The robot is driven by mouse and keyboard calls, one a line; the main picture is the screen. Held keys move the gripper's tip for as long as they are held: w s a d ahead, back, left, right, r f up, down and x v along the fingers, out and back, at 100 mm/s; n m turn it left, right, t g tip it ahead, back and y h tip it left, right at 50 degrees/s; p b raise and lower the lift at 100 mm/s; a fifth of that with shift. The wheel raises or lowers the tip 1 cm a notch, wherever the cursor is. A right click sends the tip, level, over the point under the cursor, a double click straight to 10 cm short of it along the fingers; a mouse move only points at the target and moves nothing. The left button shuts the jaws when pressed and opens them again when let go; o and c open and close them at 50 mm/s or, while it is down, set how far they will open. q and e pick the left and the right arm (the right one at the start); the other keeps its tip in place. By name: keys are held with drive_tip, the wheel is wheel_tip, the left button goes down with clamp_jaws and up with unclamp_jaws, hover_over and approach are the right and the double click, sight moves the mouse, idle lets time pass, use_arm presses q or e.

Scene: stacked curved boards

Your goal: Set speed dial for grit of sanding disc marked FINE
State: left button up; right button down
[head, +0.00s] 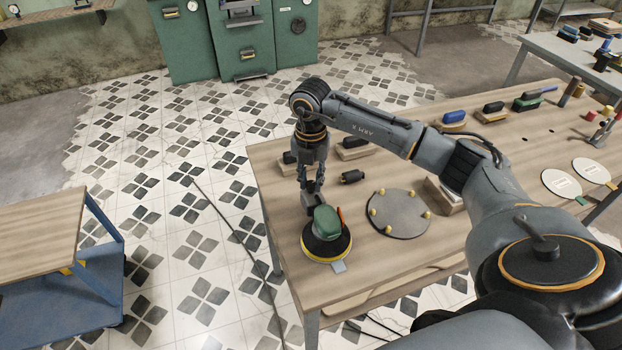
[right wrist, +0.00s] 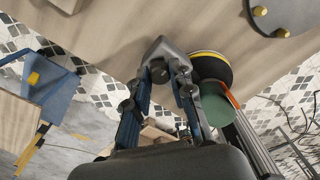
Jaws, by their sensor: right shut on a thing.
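A sander (head: 327,232) with a green top, black body and yellow ring stands near the table's left front corner. A small grey-blue tab (head: 339,267) sticks out under it. My right gripper (head: 312,190) points down at its back side and is shut on a dark grey part (head: 316,205) there. In the right wrist view the fingers close around this grey part (right wrist: 163,48), with the green-topped sander (right wrist: 215,98) just right of them. I cannot pick out a speed dial or its marks. Two white discs (head: 561,183) (head: 591,170) lie at the right; their labels are unreadable. My left gripper is not in view.
A round grey plate (head: 400,230) with several yellow knobs lies right of the sander. A small black object (head: 352,176) lies behind it. Several sanding blocks (head: 492,111) line the table's back. A blue cart (head: 70,300) stands left, across open tiled floor.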

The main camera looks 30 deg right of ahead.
sight(311, 183)
idle(0.3)
drive_tip(key=c, duration=1.1)
unclamp_jaws()
drive_tip(key=shift+c, duration=0.2)
wheel_tip(311, 183, up, 12)
